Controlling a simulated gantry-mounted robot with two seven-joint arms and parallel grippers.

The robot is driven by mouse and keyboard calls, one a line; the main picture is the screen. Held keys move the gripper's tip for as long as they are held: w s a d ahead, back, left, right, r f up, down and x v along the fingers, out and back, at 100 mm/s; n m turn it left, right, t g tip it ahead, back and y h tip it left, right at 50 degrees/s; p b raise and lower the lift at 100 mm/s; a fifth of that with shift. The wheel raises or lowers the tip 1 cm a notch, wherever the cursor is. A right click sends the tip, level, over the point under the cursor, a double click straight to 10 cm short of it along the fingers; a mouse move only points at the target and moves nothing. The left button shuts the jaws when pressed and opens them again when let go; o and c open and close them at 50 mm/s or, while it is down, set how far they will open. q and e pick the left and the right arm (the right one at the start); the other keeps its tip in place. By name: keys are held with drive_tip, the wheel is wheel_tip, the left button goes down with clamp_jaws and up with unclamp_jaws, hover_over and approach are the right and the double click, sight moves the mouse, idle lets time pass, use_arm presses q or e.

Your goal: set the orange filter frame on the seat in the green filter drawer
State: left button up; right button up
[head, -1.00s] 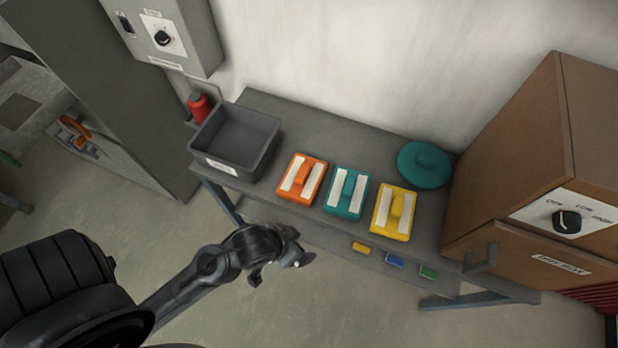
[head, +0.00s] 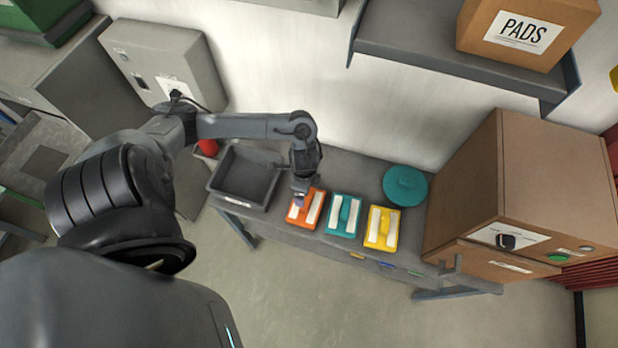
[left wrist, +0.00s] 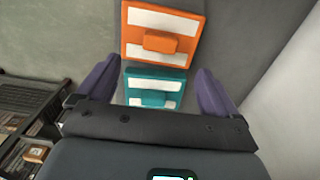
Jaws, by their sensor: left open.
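The orange filter frame (head: 312,215), with two white strips and a raised handle block, lies on the grey bench at the left of a row of three frames. My left gripper (head: 298,198) is over it, partly covering its left side. In the left wrist view the purple fingers (left wrist: 156,85) are spread apart with nothing between them. The orange frame (left wrist: 160,42) shows whole beyond the fingertips. My right gripper is not in view.
A teal frame (head: 343,216) and a yellow frame (head: 382,228) lie right of the orange one. A grey bin (head: 243,178) stands left, a round teal lid (head: 405,186) behind. A brown cabinet (head: 520,190) bounds the right; a shelf (head: 420,50) hangs above.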

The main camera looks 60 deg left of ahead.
sight(306, 201)
use_arm(q)
drive_tip(key=shift+w+d+f+b, duration=0.1)
drive_tip(key=shift+f+b, duration=0.2)
drive_tip(key=shift+f, duration=2.25)
drive_tip(key=shift+w+f+b, duration=0.1)
drive_tip(key=shift+f+b, duration=0.2)
drive_tip(key=shift+f, duration=2.2)
drive_tip(key=shift+c, duration=0.4)
clamp_jaws()
